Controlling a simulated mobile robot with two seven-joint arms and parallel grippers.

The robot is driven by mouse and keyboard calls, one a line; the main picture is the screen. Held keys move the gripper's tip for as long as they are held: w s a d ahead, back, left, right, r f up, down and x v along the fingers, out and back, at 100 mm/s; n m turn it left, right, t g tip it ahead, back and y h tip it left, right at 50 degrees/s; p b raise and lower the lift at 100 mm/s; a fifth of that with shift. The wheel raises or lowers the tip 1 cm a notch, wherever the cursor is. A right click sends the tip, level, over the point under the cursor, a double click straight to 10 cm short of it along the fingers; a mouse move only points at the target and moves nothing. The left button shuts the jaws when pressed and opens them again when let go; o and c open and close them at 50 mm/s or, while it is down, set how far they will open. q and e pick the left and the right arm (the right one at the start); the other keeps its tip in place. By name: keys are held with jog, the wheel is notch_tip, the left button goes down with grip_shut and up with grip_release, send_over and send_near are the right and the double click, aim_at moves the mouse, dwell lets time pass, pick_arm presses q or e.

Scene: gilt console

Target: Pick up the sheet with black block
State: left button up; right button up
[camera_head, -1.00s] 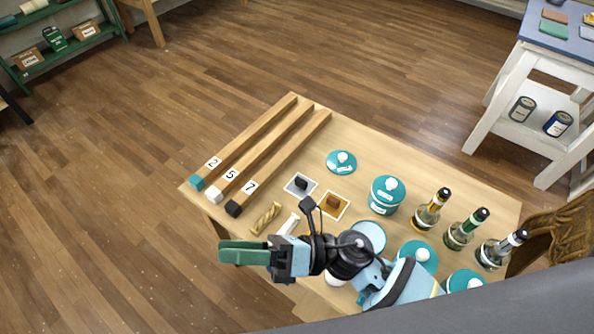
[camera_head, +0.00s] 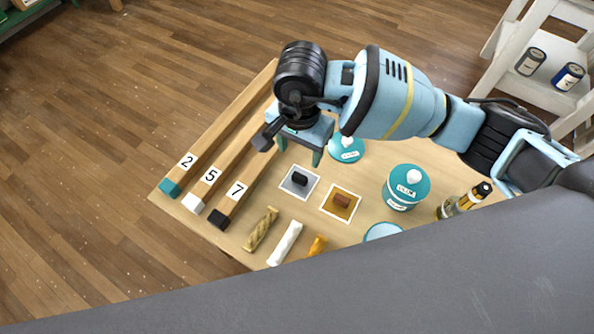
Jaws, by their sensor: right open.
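The grey sheet with the black block (camera_head: 290,188) lies flat on the wooden table. The black block (camera_head: 300,178) sits on its middle. A second, amber sheet with a brown block (camera_head: 341,203) lies just to its right. My right gripper (camera_head: 298,152) is open above the table, a little beyond the grey sheet, pointing down with its teal fingers apart. Nothing shows between the fingers. My left gripper is not in view.
Three wooden bars numbered 2, 5 and 7 (camera_head: 237,189) lie at left. A teal lid (camera_head: 347,150), a teal jar (camera_head: 406,187) and bottles (camera_head: 464,200) stand to the right. Several wrapped pieces (camera_head: 285,243) lie at the front. A grey surface covers the bottom of the view.

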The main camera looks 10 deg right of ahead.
aim_at(300, 176)
jog(key=shift+s+a+f, duration=0.1)
jog(key=shift+s+f, duration=0.1)
jog(key=shift+f, duration=0.95)
jog(key=shift+s+d+f, duration=0.1)
jog(key=shift+s+f, duration=0.15)
jog(key=shift+f, duration=0.9)
jog(key=shift+s+a+f, duration=0.1)
jog(key=shift+s+f, duration=0.1)
jog(key=shift+f, duration=1.4)
jog(key=c, duration=1.1)
